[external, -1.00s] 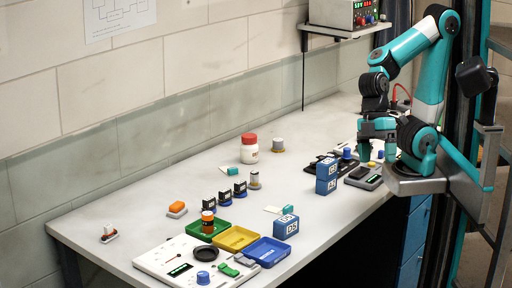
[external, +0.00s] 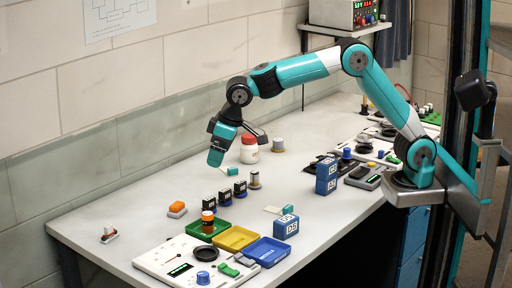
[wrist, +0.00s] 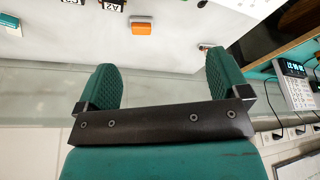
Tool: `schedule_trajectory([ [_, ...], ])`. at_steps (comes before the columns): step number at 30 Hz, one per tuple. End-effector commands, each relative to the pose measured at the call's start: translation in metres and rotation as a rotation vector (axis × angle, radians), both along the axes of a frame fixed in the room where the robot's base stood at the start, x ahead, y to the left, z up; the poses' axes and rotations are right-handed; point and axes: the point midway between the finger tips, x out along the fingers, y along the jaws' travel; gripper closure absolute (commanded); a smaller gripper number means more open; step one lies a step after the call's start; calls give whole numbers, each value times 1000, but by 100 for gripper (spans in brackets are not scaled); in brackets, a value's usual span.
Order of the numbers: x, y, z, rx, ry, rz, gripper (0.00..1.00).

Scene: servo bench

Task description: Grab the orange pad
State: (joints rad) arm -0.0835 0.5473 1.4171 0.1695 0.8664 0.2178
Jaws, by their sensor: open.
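The pad lies beyond the fingertips.
Several black labelled blocks (external: 224,198) stand in a row right of the pad. Green (external: 216,234), yellow (external: 236,238) and blue (external: 267,251) trays lie in front. A red-lidded white jar (external: 249,152) stands behind my gripper. The bench around the pad is mostly clear.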

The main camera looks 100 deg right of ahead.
Motion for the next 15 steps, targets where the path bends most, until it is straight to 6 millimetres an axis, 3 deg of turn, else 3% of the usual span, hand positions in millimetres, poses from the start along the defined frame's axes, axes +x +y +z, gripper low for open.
schedule_trajectory([
  [1,22,-15,-15,-10,-13,-72,6],
  [3,43,-33,-26,-20,-30,-160,6],
  [6,61,-51,-36,-30,-49,-247,6],
  [11,72,-64,-47,-34,-61,-304,6],
  [15,79,-69,-69,-34,-58,-303,6],
])
